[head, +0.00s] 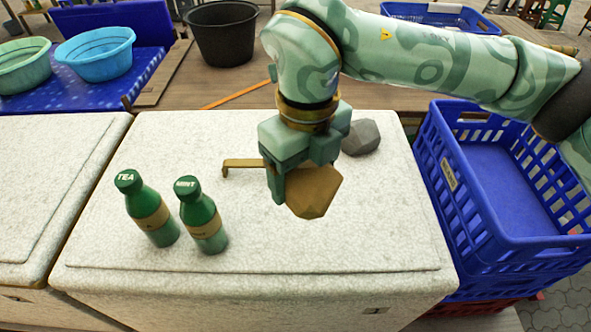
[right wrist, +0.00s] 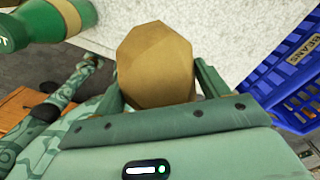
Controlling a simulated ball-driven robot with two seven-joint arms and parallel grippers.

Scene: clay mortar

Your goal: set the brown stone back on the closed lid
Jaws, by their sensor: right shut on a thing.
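The brown stone (head: 313,191) is between the fingers of my right gripper (head: 300,180), over the right half of the white speckled lid (head: 330,250). The lid is closed on its box. The stone also shows in the right wrist view (right wrist: 156,62), with a green finger on each side of it. My right gripper is shut on the stone. In the head view I cannot tell whether the stone's underside touches the lid. My left gripper is not in view.
Two green bottles, tea (head: 150,212) and mint (head: 203,218), stand on the lid's left part. A grey stone (head: 361,137) lies behind my gripper, near a brass handle (head: 240,164). A blue crate (head: 435,170) stands right of the box. The lid's front right is clear.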

